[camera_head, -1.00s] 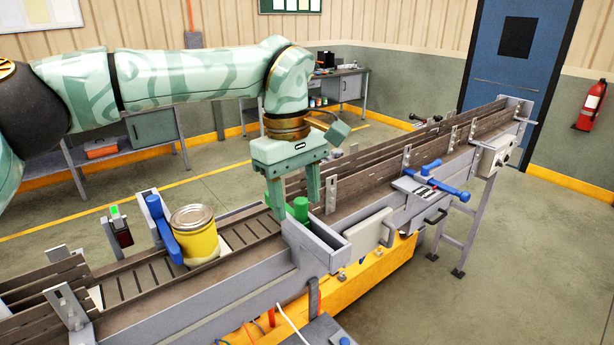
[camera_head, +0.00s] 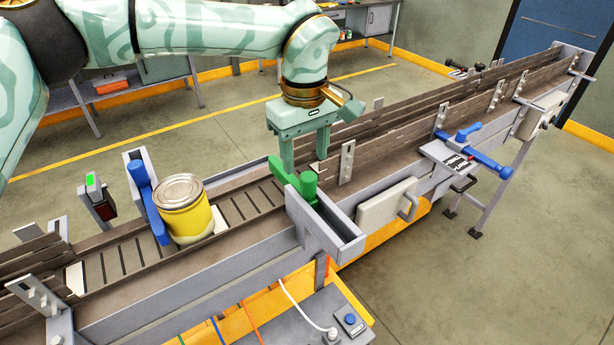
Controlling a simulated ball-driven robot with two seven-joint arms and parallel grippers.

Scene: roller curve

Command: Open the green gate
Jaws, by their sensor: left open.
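The green gate (camera_head: 285,175) lies across the roller track, with an upright green knob (camera_head: 308,187) near its end by the grey side bracket. My right gripper is not in view.
A yellow can (camera_head: 184,212) stands on the track left of the green gate, beside a blue gate (camera_head: 148,205). A sensor post with a green light (camera_head: 94,185) stands behind the track. Another blue handle (camera_head: 470,145) is farther right. Side rails border the track.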

